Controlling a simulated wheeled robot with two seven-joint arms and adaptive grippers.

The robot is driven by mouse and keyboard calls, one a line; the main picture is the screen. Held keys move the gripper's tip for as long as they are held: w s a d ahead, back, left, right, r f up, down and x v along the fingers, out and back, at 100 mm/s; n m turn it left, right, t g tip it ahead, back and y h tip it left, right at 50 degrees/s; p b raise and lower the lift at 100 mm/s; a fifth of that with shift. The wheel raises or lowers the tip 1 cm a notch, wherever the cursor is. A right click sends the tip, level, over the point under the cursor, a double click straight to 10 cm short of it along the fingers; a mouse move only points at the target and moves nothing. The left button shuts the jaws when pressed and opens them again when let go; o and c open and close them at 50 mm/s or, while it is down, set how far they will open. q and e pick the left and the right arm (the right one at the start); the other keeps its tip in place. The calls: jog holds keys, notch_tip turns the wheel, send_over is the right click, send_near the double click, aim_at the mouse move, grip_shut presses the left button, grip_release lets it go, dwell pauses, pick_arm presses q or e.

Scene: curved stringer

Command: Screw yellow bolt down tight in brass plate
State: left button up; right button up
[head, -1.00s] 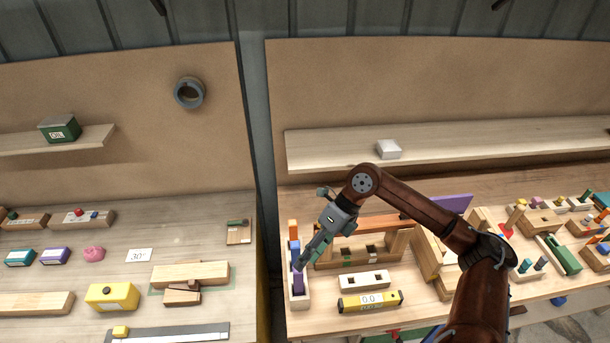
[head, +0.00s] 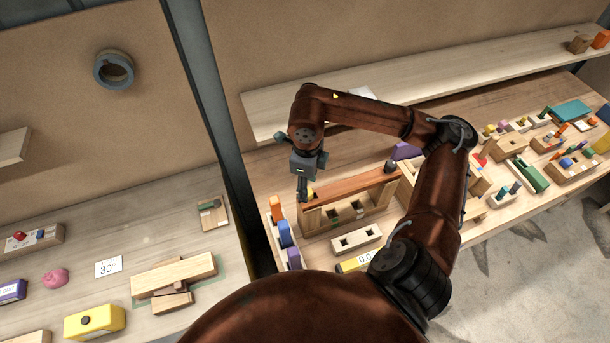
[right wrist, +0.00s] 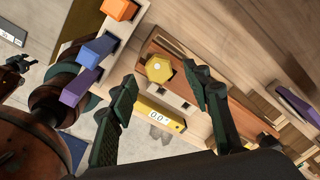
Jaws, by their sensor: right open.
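The yellow bolt (right wrist: 158,69) shows its hexagonal head in the right wrist view, above a reddish-brown curved bar. In the head view the bolt (head: 310,194) is a small yellow spot at the bar's left end. A thin yellowish strip on the bar beside the bolt may be the brass plate; the bolt hides part of it, and I cannot tell how deep the bolt sits. My right gripper (right wrist: 160,75) is open, its dark green fingers on either side of the bolt head in the picture, with no clear contact. A small dark shape at the wrist view's left edge may be my left gripper.
The reddish bar (head: 350,187) lies over a pale wooden frame. A holder with orange, blue and purple blocks (head: 284,233) stands just left. A yellow level (right wrist: 160,114) and a pale slotted block (head: 356,238) lie in front. A wooden shelf (head: 440,85) runs behind.

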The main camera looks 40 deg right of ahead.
jog(key=shift+f, duration=1.3)
pick_arm(q)
jog(key=shift+w+r, duration=0.25)
jog(key=shift+w, duration=0.75)
jog(key=shift+s, duration=0.2)
pick_arm(e)
jog(key=shift+c, duration=0.3)
jog(key=c, duration=0.3)
pick_arm(q)
jog(key=shift+s, duration=0.25)
pick_arm(e)
grip_shut()
